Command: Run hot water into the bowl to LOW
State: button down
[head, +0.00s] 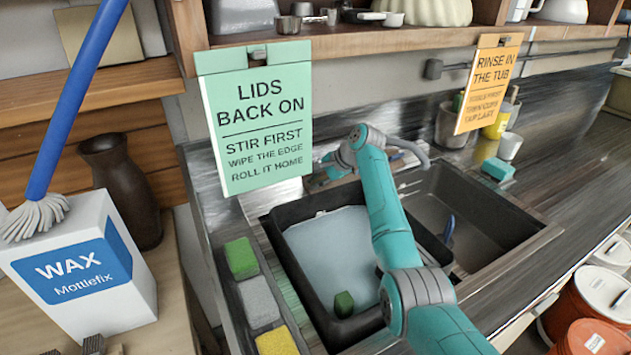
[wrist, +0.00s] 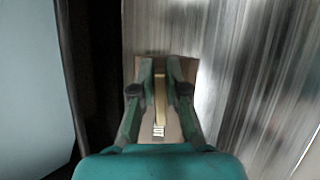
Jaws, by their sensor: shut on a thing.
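A black tub (head: 272,245), the only bowl-like thing in the sink, holds pale bluish-grey liquid (head: 335,248). No LOW mark can be read on it. A green block (head: 344,304) shows at its near end. A grey curved spout (head: 412,150) shows behind my arm at the back of the sink. My gripper (head: 328,162) is by the back edge, left of the spout, small and partly hidden. In the wrist view my gripper (wrist: 161,66) is shut on a narrow tan piece (wrist: 160,95); I cannot tell whether it is a tap handle. The tub's liquid (wrist: 30,80) lies to the left.
Green, grey and yellow sponges (head: 258,303) line the left edge. A hanging green sign (head: 258,120) is close to my gripper. A wax box (head: 85,265) stands left; orange buckets (head: 590,300) stand right.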

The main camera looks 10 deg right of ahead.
jog(key=n, duration=0.2)
jog(key=n+g+h, duration=0.1)
jog(key=n, duration=0.1)
jog(key=n+g, duration=0.1)
jog(key=n, duration=0.1)
jog(key=shift+s+d+f+h, duration=0.3)
jog(key=shift+s+d+h, duration=0.05)
jog(key=shift+h, duration=0.05)
jog(key=n, duration=0.2)
jog(key=n+h, duration=0.1)
jog(key=n, duration=0.1)
jog(key=shift+s+d+f, duration=0.1)
jog(key=shift+d+f, duration=0.05)
jog(key=shift+d, duration=0.2)
jog(key=shift+h, duration=0.3)
jog(key=c, duration=1.2)
grip_release()
jog(key=v, duration=1.2)
